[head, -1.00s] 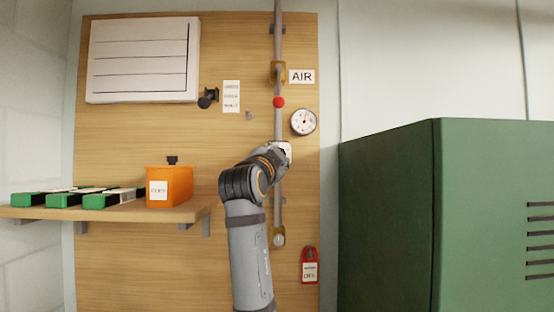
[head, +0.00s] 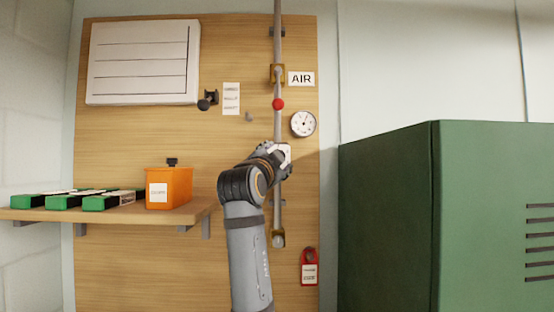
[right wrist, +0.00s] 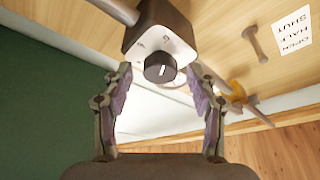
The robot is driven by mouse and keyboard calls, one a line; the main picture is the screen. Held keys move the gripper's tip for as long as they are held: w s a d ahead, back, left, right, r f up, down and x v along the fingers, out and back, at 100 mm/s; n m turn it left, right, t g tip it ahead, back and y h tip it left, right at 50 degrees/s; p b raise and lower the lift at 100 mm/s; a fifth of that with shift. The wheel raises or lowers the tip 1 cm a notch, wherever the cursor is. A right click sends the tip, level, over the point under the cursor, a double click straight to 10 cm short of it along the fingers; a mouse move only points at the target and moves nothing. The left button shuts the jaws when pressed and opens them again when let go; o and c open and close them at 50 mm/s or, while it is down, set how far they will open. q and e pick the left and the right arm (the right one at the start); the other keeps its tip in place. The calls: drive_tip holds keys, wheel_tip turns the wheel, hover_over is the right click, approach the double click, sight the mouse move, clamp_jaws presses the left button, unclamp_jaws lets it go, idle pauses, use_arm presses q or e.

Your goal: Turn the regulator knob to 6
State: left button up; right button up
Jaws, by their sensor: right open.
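The regulator is a dark box with a pale face (right wrist: 158,45) on the grey pipe, seen in the right wrist view. Its round black knob (right wrist: 160,68) has a white pointer mark, and small marks sit around it on the face; I cannot read them surely. My right gripper (right wrist: 160,76) is open, with one finger on each side of the knob and visible gaps to it. In the head view my right arm covers the regulator and most of the gripper. My left gripper is not in view.
A pressure gauge (head: 303,124), an AIR sign (head: 301,79) and a red ball (head: 278,104) are at the pipe (head: 278,50) above my arm. A red tag (head: 309,268) hangs below right. A green cabinet (head: 390,210) stands at right; a shelf (head: 150,213) holds an orange bin (head: 168,188).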

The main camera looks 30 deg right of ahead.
drive_tip(key=v, duration=0.7)
drive_tip(key=shift+s+a, duration=0.15)
drive_tip(key=shift+a, duration=0.05)
drive_tip(key=shift+d+f, duration=0.15)
